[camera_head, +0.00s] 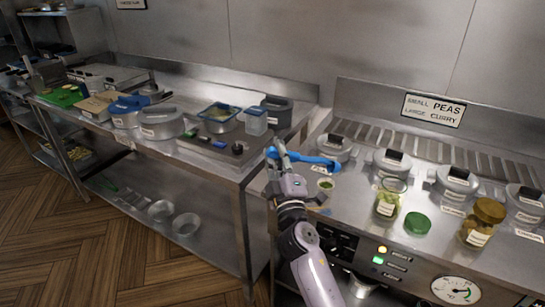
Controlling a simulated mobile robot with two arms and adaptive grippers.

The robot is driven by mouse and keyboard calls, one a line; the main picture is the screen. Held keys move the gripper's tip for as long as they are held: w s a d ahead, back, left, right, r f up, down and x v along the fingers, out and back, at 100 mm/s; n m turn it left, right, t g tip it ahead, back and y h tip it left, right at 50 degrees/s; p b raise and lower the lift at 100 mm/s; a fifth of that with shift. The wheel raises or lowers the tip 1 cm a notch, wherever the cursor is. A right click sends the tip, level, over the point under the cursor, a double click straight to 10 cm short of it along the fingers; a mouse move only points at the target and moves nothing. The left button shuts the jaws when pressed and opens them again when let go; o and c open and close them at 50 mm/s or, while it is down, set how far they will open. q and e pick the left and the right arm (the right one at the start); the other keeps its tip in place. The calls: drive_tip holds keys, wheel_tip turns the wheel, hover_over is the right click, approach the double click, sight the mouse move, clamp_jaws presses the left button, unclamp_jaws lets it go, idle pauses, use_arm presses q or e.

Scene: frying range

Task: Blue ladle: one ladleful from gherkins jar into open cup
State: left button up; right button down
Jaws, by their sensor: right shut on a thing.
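My right gripper (280,152) is shut on the blue ladle (318,161), above the left end of the range counter. The ladle lies nearly level, its far part pointing right; whether it holds anything I cannot tell. My left gripper is out of view.
A jar with a brownish-gold lid (485,222) stands further right. Several lidded metal pots (391,162) line the back of the range. Knobs and a dial (456,290) are on its front. The left steel table (215,160) holds tubs and pots.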

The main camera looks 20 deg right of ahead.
drive_tip(key=d+r+m+p, duration=0.1)
drive_tip(key=r+p, duration=0.1)
drive_tip(key=d+r+m+h+p, duration=0.1)
drive_tip(key=r+m+p, duration=0.1)
drive_tip(key=p, duration=0.1)
drive_tip(key=d+r+m+g+p, duration=0.1)
drive_tip(key=d+r+m+p, duration=0.1)
drive_tip(key=shift+h+p, duration=0.3)
drive_tip(key=shift+p, duration=0.1)
drive_tip(key=d+r+m+g+h+p, duration=0.1)
drive_tip(key=d+r+m+g+p, duration=0.2)
drive_tip(key=d+m+p, duration=0.7)
drive_tip(key=shift+d+r+p, duration=0.45)
drive_tip(key=shift+d+p, duration=1)
drive_tip(key=shift+p, duration=0.5)
drive_tip(key=shift+s, duration=0.1)
wheel_tip(320, 180, up, 9)
